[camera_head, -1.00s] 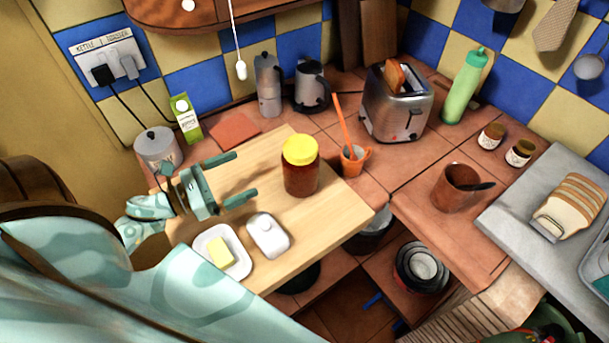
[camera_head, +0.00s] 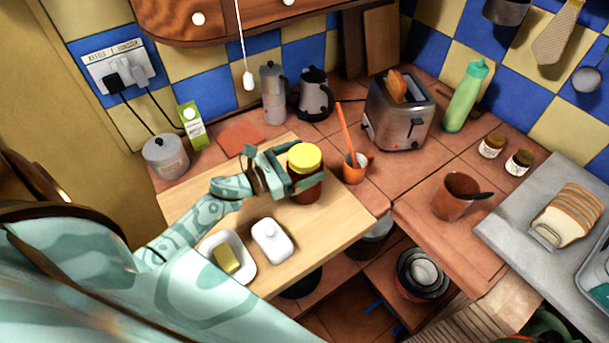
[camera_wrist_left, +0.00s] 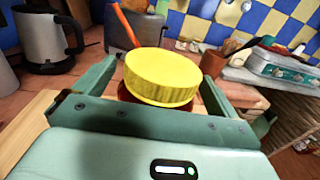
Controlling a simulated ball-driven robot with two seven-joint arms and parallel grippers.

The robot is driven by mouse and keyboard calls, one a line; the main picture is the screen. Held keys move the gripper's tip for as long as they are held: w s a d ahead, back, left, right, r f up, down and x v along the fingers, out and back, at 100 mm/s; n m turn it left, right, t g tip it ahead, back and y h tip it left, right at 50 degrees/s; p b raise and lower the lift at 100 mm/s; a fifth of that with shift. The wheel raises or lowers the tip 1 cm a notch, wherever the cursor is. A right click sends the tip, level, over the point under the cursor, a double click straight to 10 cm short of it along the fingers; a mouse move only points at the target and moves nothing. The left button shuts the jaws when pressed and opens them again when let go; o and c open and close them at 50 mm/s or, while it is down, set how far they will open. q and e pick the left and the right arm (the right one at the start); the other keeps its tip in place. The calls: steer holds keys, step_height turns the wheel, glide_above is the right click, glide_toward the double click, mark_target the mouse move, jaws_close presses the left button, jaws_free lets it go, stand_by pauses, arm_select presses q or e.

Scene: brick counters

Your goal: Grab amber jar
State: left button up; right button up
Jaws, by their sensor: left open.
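The amber jar (camera_head: 307,190) has a yellow lid and stands upright on the wooden board (camera_head: 340,222). In the left wrist view the jar's yellow lid (camera_wrist_left: 162,76) fills the middle, with a little of the dark red body below it. My left gripper (camera_head: 306,172) is open, with one finger on each side of the jar. In the left wrist view the fingers of the left gripper (camera_wrist_left: 155,80) stand apart to the left and right of the lid. The gripper hides part of the jar's body. My right gripper is not in view.
A butter dish (camera_head: 243,272) and its white lid (camera_head: 272,241) sit on the board below my arm. An orange cup (camera_head: 354,174) with an orange-handled utensil stands just right of the jar. A toaster (camera_head: 400,112), kettle (camera_head: 314,95) and moka pot (camera_head: 273,95) stand behind.

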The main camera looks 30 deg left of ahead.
arm_select(q)
steer(key=shift+w+d, duration=0.2)
steer(key=shift+w, duration=0.15)
steer(key=shift+s, duration=0.1)
jaws_close()
